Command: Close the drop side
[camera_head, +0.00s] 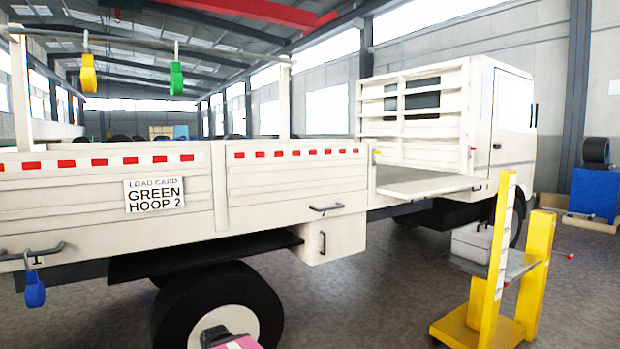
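A cream flatbed truck (343,255) stands across the view, its cab at the right. The drop side (430,185) nearest the cab is folded down and sticks out about level from the bed, leaving that bay open. The middle side panel (296,183) stands upright with a dark handle (326,208) low on it. The left side panel (100,190) is also upright and carries a load card (154,195) reading "GREEN HOOP 2". A yellow hoist-like piece (88,73) and a green one (176,77) hang from the top rail.
A yellow two-post stand (487,265) with a grey shelf stands right of the lowered side. A blue piece (34,290) hangs at the left. A blue cabinet (594,194) stands far right. A pink shape (238,343) at the bottom edge is unclear. Open floor lies in front.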

